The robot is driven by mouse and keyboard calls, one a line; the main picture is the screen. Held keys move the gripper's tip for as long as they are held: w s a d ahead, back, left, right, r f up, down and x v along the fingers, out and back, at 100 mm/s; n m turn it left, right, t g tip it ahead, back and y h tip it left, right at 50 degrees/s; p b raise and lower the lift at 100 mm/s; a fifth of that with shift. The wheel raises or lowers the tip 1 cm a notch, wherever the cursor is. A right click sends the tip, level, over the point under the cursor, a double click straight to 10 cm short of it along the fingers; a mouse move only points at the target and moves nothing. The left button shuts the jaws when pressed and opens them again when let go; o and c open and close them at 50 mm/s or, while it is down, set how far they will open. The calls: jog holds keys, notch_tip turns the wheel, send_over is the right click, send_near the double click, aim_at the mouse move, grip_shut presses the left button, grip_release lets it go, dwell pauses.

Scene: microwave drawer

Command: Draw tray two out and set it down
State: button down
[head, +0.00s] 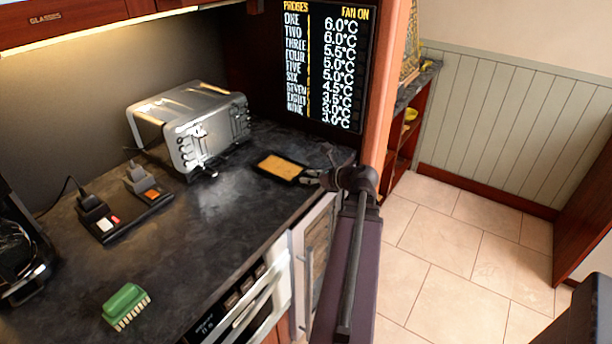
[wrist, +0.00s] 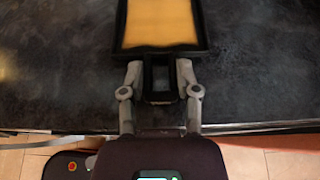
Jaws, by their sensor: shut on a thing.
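A small black tray (head: 268,175) with a flat orange-yellow filling is on or just above the dark counter, near its front edge at the right. I cannot tell whether it touches the counter. It shows level at the top of the wrist view (wrist: 160,52). My gripper (head: 312,177) is at the tray's near end, and in the wrist view its fingers (wrist: 160,84) are shut on the tray's black looped handle. No number is readable on the tray.
A steel toaster (head: 195,125) stands behind and left of the tray. Power sockets with plugs (head: 125,210) and a green brush (head: 124,302) are further left. A temperature panel (head: 325,65) stands behind. The counter (head: 190,245) is clear in the middle.

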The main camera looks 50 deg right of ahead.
jog(key=shift+s, duration=0.75)
jog(key=shift+c, duration=1.3)
grip_release()
